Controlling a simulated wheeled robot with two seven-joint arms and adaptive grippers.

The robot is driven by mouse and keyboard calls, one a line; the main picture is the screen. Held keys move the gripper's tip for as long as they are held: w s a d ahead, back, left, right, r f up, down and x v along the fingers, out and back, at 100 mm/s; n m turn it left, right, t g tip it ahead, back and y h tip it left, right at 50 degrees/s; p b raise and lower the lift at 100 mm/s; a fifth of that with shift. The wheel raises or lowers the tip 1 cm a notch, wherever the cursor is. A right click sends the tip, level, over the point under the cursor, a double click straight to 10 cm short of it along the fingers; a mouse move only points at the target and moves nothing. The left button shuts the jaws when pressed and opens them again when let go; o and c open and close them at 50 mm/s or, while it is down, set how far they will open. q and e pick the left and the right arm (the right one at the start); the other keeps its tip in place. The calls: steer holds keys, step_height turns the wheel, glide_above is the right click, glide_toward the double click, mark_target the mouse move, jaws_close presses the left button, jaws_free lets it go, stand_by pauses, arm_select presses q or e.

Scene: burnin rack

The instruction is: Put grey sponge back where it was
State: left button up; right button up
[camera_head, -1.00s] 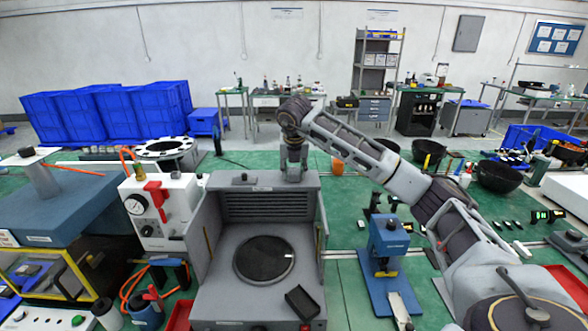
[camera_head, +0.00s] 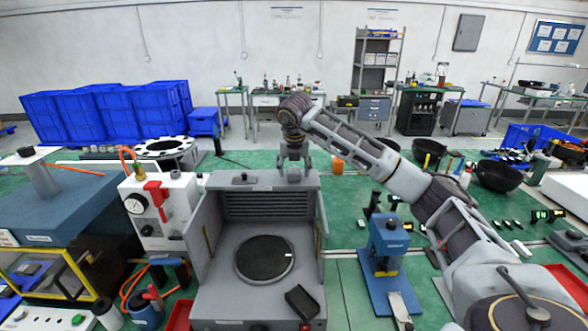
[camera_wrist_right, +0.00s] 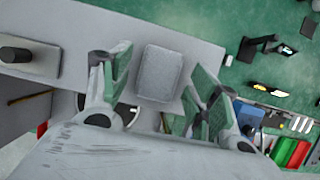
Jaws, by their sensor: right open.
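The grey sponge (camera_wrist_right: 160,73) lies flat on the grey top of the box-shaped machine (camera_wrist_right: 190,48). In the head view the sponge (camera_head: 294,174) shows as a small grey block under my right gripper (camera_head: 293,164). My right gripper (camera_wrist_right: 157,82) is open, with its two green-padded fingers apart and the sponge in view between and beyond them. I cannot tell whether a fingertip touches it. The machine (camera_head: 268,206) has an open front with a dark round plate (camera_head: 264,260). My left gripper is not in view.
A plate with a dark knob (camera_head: 243,178) sits on the machine top left of the sponge. A white gauge unit (camera_head: 160,212) stands to the machine's left and a blue press (camera_head: 388,245) to its right. A small black tray (camera_head: 302,301) lies at the machine's front.

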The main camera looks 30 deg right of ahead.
steer(key=b+v, duration=0.1)
steer(key=v, duration=1)
steer(key=shift+r, duration=0.25)
steer(key=shift+s+a, duration=0.1)
